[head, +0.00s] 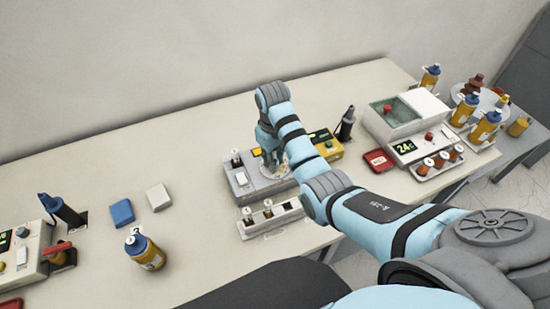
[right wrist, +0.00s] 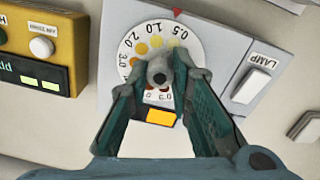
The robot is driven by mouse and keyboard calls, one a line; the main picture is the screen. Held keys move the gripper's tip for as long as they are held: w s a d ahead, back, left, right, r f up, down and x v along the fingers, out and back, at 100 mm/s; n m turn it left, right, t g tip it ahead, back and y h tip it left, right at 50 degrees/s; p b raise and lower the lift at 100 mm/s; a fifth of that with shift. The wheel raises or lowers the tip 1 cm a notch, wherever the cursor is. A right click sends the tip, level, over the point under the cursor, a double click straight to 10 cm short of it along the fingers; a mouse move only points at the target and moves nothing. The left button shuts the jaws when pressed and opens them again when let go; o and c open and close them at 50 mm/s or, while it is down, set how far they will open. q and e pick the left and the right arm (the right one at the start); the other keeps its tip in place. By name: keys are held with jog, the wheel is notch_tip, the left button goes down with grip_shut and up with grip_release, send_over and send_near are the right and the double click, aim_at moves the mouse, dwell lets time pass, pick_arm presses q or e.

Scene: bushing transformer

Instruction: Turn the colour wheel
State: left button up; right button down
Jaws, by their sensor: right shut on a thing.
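The colour wheel (right wrist: 133,47) is a white disc with yellow to orange dots and printed numbers around its rim. It is on the face of a light grey unit (right wrist: 215,42), under a red triangle mark. My right gripper (right wrist: 160,76) is shut on the dark grey knob (right wrist: 159,66) at the wheel's middle, one finger on each side. The gripper covers the lower part of the wheel. In the head view my right gripper (head: 272,154) reaches down over the grey unit (head: 242,182) and hides most of the wheel. My left gripper is not in view.
A white LAMP switch (right wrist: 251,86) and an orange window (right wrist: 161,117) are on the unit. A yellow meter (head: 326,145) stands beside it, with a vial rack (head: 270,218) in front. A blue block (head: 121,213), a white block (head: 158,197) and a bottle (head: 146,253) stand left.

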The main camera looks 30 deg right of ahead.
jog(key=shift+m, duration=2.3)
jog(key=c, duration=1.4)
grip_release()
jog(key=shift+c, duration=0.2)
